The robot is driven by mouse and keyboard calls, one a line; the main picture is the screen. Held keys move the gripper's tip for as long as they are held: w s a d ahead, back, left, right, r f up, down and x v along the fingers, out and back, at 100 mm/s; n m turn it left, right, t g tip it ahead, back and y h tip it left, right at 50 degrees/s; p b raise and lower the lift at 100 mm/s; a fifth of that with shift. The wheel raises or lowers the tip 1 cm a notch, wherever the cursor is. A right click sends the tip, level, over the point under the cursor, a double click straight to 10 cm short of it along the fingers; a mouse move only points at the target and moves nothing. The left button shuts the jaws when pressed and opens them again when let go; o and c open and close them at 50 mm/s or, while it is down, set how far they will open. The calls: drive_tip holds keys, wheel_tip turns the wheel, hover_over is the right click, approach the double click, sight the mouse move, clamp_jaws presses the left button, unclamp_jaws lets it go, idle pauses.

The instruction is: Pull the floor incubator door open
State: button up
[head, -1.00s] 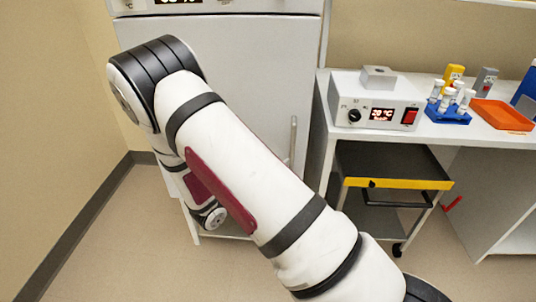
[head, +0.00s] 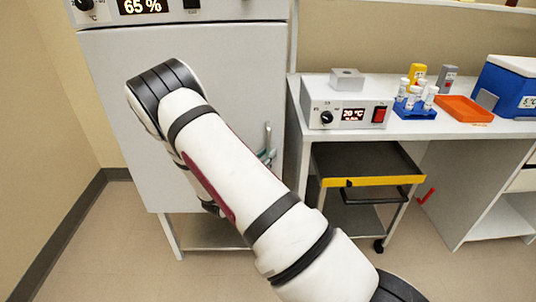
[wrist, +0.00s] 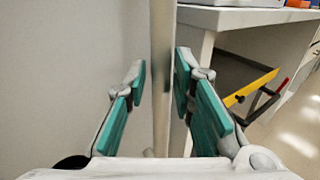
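The floor incubator (head: 180,14) stands at the left, with a display reading 65 %. Its pale door (head: 105,110) looks shut in the head view. A vertical bar handle (head: 267,134) runs along the door's right side. In the wrist view the handle (wrist: 162,110) stands upright between the two teal-padded fingers of my gripper (wrist: 160,68). The fingers are apart, one on each side of the bar. The right finger is close to the bar; contact is not clear.
A white bench (head: 300,115) stands right of the incubator, bearing a heater box (head: 345,112), blue tube rack (head: 415,112), orange tray (head: 465,108) and blue cooler (head: 505,90). A dark cart with a yellow edge (head: 375,182) sits beneath. Floor at left is clear.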

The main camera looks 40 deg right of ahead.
drive_tip(key=shift+w+d, duration=0.25)
drive_tip(key=shift+d, duration=0.4)
clamp_jaws()
